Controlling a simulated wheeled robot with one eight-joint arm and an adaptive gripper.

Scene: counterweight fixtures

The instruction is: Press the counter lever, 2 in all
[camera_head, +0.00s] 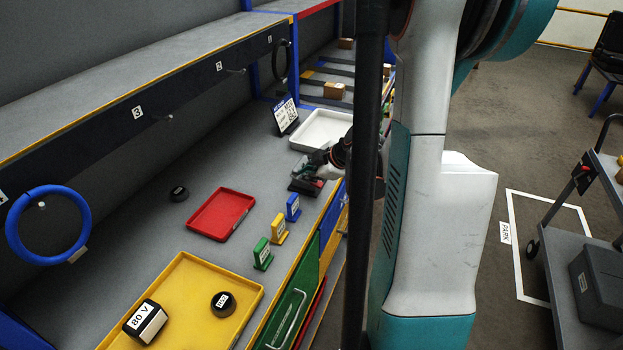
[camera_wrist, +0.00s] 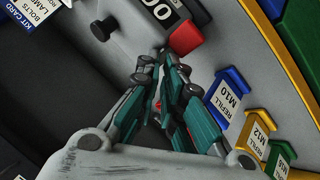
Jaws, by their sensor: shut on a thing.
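The counter is a dark box (camera_head: 304,186) near the front edge of the bench in the head view. In the wrist view its display (camera_wrist: 159,10) shows part of a number ending in 0, cut off by the frame. The counter lever has a red end (camera_wrist: 186,38). My gripper (camera_wrist: 163,62) has its fingers drawn together, with the tips right at the lever, and is shut on it. In the head view my gripper (camera_head: 318,163) is over the counter, small and partly hidden by my arm. How far the lever is pressed cannot be told.
Blue (camera_head: 293,207), yellow (camera_head: 279,229) and green (camera_head: 262,253) labelled stands line the bench's front edge. A white tray (camera_head: 300,143) and sign card (camera_head: 285,115) are behind the counter. A red tray (camera_head: 246,205) and yellow tray (camera_head: 250,293) lie nearer. A dark knob (camera_wrist: 103,29) stands beside the counter.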

